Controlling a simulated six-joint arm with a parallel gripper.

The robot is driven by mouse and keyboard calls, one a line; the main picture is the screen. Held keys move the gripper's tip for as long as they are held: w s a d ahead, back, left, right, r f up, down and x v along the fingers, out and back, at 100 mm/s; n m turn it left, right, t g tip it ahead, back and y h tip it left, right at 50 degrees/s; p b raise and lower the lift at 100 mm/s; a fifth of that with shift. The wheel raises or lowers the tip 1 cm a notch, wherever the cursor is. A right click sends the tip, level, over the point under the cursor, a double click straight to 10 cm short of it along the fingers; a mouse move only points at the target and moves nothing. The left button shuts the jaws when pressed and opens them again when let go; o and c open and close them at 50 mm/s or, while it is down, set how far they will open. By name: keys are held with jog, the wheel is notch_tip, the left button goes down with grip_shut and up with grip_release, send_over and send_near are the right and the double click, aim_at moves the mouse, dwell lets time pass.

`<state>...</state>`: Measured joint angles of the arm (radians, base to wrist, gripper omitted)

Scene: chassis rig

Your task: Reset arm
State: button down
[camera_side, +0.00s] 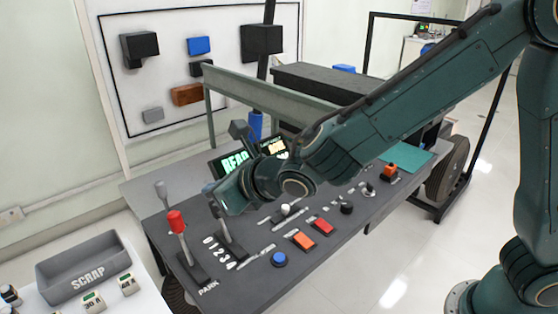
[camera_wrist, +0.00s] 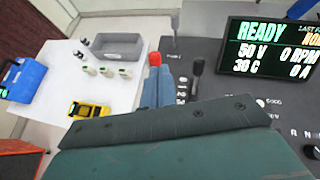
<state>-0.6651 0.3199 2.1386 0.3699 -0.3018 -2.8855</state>
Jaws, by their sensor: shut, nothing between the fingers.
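My gripper (camera_side: 210,188) hangs over the left end of the dark console (camera_side: 327,250), near the levers. In the wrist view its blue-grey fingers (camera_wrist: 158,85) are together with nothing visible between them. A black-handled lever (camera_wrist: 196,78) stands to the right of the fingers. My wrist hides part of the console in both views.
A lit display (camera_wrist: 270,48) reads READY. A grey SCRAP bin (camera_side: 85,268) sits on the white table at left. A yellow multimeter-like object (camera_wrist: 89,109) and blue case (camera_wrist: 22,80) show in the wrist view. Buttons, including a blue one (camera_side: 279,259), cover the console.

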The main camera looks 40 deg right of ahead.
jog(key=s+d+r+m+g+h, duration=0.1)
jog(key=s+d+r+m, duration=0.3)
jog(key=d+m, duration=0.55)
jog(key=s+d+r+m+g+h, duration=0.25)
jog(key=s+d+m, duration=0.45)
jog(key=m, duration=0.4)
jog(key=s+d+m+g, duration=0.1)
jog(key=s+d+m, duration=0.3)
jog(key=s+m, duration=0.5)
jog(key=s+d+m+g, duration=0.1)
jog(key=s+d+m, duration=0.3)
jog(key=s+m, duration=0.4)
jog(key=shift+s+d+m, duration=0.2)
jog(key=shift+s+m, duration=0.15)
jog(key=shift+m, duration=0.8)
